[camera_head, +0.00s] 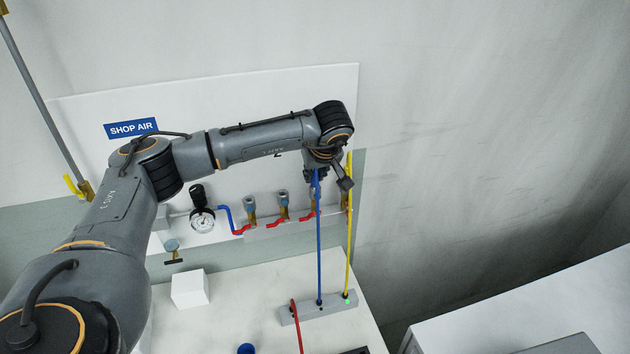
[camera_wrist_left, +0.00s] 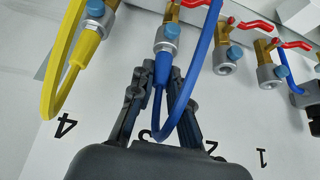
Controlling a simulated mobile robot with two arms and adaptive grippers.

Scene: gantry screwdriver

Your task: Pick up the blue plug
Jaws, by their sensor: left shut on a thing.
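The blue plug (camera_wrist_left: 162,72) has a looped blue hose (camera_wrist_left: 212,55) and stands at the grey collar of an outlet (camera_wrist_left: 165,40) above the label 3. Its top meets the collar; I cannot tell how deep it sits. My left gripper (camera_wrist_left: 157,78) has its fingers on both sides of the plug and is shut on it. In the head view my left gripper (camera_head: 326,178) is at the wall panel, with the blue hose (camera_head: 319,245) hanging below it; the plug itself is mostly hidden there. My right gripper is not in view.
A yellow plug (camera_wrist_left: 84,50) with its hose is beside it at outlet 4. Other outlets with red valve handles (camera_head: 275,222) line the panel. A gauge (camera_head: 202,222), a white block (camera_head: 190,288) and a grey hose holder (camera_head: 330,309) are nearby. The bench's middle is clear.

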